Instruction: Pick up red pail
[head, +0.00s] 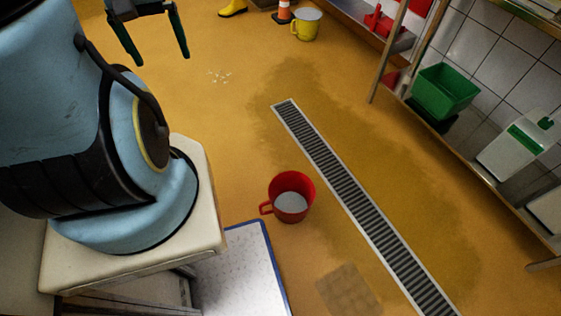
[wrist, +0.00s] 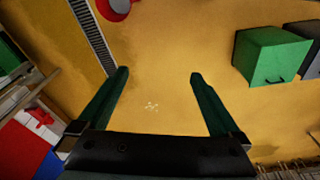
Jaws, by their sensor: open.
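The red pail (head: 301,186) stands upright on the yellow-brown floor in the head view, with a pale grey inside or content and a handle on its left side. It is left of the floor drain. A red round thing at the top edge of the wrist view (wrist: 117,8), cut off by the frame, looks like the same pail. My gripper (head: 152,47) is at the top left of the head view, well apart from the pail. In the wrist view its two dark green fingers (wrist: 159,75) are spread with only floor between them.
A long drain grate (head: 355,195) crosses the floor beside the pail. A white mat with a blue edge (head: 262,243) lies near it. A yellow pail (head: 305,24) and a traffic cone (head: 283,12) stand far back. A shelf with a green bin (head: 447,88) lines the right. A green cabinet (wrist: 268,57) also shows.

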